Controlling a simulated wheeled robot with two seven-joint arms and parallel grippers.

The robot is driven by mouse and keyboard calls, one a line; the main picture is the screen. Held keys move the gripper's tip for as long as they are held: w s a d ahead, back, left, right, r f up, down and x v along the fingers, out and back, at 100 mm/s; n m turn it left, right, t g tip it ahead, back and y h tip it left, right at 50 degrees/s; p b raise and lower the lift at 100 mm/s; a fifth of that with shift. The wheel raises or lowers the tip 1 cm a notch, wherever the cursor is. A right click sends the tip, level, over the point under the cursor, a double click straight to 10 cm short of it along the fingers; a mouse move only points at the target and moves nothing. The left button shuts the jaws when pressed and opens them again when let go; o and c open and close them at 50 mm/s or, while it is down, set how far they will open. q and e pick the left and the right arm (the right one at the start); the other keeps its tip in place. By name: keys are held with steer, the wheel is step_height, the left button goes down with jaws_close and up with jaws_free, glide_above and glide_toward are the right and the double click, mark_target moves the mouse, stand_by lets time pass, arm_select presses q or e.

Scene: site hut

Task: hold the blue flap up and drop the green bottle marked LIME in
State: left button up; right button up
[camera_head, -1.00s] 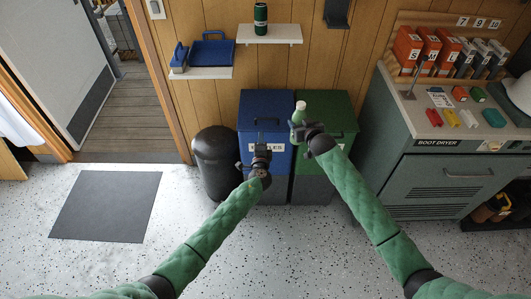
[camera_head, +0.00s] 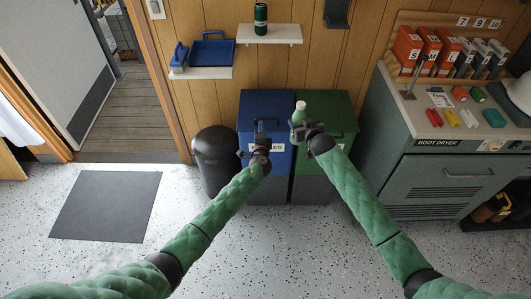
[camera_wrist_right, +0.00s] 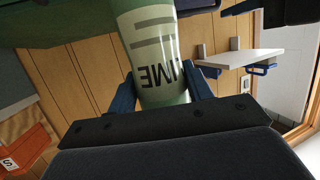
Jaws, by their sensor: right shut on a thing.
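The blue bin (camera_head: 266,101) stands against the wall with a white label ending in "LES" on its front, partly covered by my left gripper. Its blue flap looks down. My left gripper (camera_head: 263,136) is at the bin's front, close to the flap's handle; whether its jaws are open or touch the handle is unclear. My right gripper (camera_head: 300,129) is shut on the pale green bottle (camera_head: 299,113), which has a white cap and is held in front of the bins. In the right wrist view the bottle (camera_wrist_right: 157,50) shows the word LIME between the fingers.
A green bin (camera_head: 338,112) stands right beside the blue one, and a black cylinder bin (camera_head: 215,160) stands to the left. Shelves above hold a dark green can (camera_head: 260,18) and a blue dustpan (camera_head: 212,50). The boot dryer cabinet (camera_head: 440,185) is at right.

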arm_select(q)
steer(key=shift+w, duration=3.25)
steer(key=shift+c, duration=0.5)
jaws_close()
